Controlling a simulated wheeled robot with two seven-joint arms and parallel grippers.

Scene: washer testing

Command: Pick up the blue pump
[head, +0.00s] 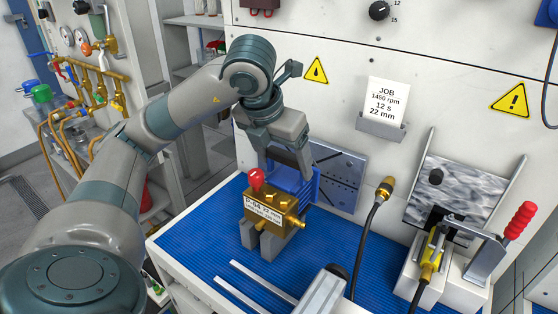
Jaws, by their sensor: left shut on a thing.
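The blue pump (293,181) has a finned blue body, a brass front (283,215) with a white label, and a red knob (256,178) on top. It is upright over grey supports (268,243) on the blue ribbed mat; I cannot tell whether it touches them. My left gripper (292,172) comes down from above and is shut on the blue body. Its fingers partly hide the body's rear. My right gripper is not in view.
A hose with a brass end (384,189) stands right of the pump. A clamp with a red handle (520,221) is at the right. A silver block (323,292) and two rails lie in front. A job card (386,104) hangs on the back panel. The blue mat (200,245) is bare left of the pump.

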